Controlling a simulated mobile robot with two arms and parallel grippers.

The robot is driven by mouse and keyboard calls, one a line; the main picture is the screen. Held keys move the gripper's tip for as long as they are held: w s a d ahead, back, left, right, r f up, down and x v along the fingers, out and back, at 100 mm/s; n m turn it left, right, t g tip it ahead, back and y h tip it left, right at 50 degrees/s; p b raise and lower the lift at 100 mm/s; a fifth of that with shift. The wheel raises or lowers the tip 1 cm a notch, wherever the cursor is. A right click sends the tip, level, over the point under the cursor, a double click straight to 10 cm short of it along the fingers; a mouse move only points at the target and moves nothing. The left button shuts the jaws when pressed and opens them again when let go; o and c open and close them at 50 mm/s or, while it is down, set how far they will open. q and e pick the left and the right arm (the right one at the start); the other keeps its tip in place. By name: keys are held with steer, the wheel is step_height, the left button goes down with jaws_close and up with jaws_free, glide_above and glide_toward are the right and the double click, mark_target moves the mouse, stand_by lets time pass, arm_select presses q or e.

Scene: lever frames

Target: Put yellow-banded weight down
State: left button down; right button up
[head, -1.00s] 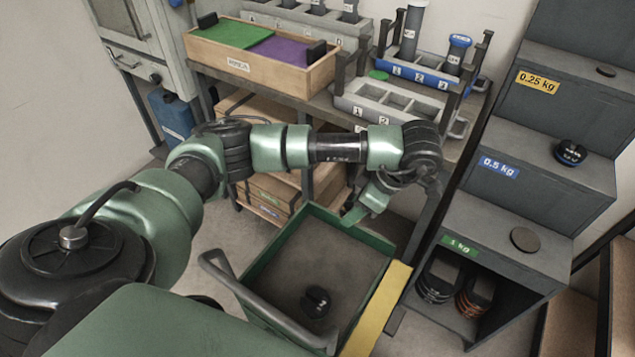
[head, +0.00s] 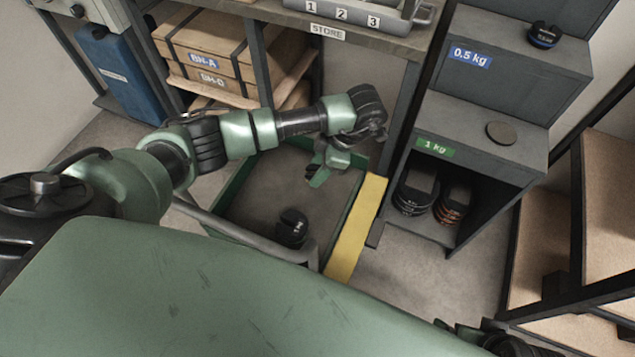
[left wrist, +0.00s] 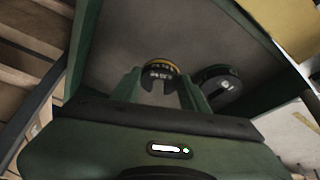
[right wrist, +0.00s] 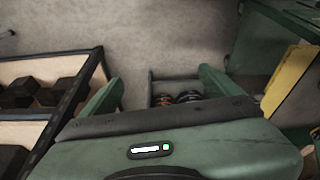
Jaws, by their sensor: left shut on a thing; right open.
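The yellow-banded weight (left wrist: 160,68) is black with a yellow arc and pale lettering. It sits between the fingertips of my left gripper (left wrist: 158,82) in the left wrist view, and the gripper is shut on it. In the head view my left gripper (head: 322,174) is over the far right part of a green-walled cart (head: 232,192) with a grey floor; the weight is not clearly visible there. I cannot tell whether it touches the floor. My right gripper (right wrist: 160,88) is open and empty.
Another black weight (head: 292,226) stands in the cart, near its handle; it also shows in the left wrist view (left wrist: 216,90). A yellow strip (head: 357,228) runs along the cart's right edge. A grey stepped rack (head: 460,130) with weights stands to the right. The cart's middle floor is clear.

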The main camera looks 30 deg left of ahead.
mark_target(313, 189)
arm_select(q)
step_height(313, 189, down, 2)
steer(key=shift+f, duration=0.15)
steer(key=shift+f+b, duration=0.6)
steer(key=shift+f, duration=1.25)
steer(key=shift+f, duration=0.2)
steer(key=c, duration=0.7)
jaws_free()
steer(key=shift+c, duration=0.2)
steer(key=shift+r, duration=0.1)
